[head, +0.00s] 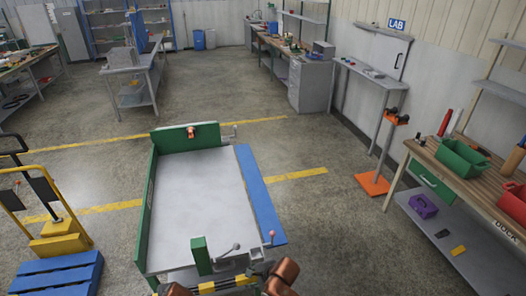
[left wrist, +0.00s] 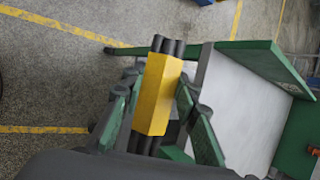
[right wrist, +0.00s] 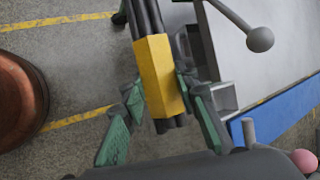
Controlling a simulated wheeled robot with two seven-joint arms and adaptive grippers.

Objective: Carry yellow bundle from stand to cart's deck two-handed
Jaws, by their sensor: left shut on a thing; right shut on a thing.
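The yellow bundle (head: 227,284) is a set of dark hoses with yellow sleeves, lying crosswise at the bottom edge of the head view by the cart's near end. My left gripper (left wrist: 157,92) is shut on one yellow sleeve (left wrist: 156,100), with dark hose ends beyond it. My right gripper (right wrist: 160,80) is shut on another yellow sleeve (right wrist: 158,70); dark hoses run on from it. The cart's grey deck (head: 200,200) is bare, with green walls at the left and far end. In the head view both grippers are mostly cut off or hidden.
A blue strip (head: 258,195) runs along the deck's right side. Levers with round knobs (head: 271,233) and a green post (head: 200,256) rise at its near end. A yellow trolley (head: 58,238) stands left. A workbench (head: 475,190) and an orange-based stand (head: 371,185) are right.

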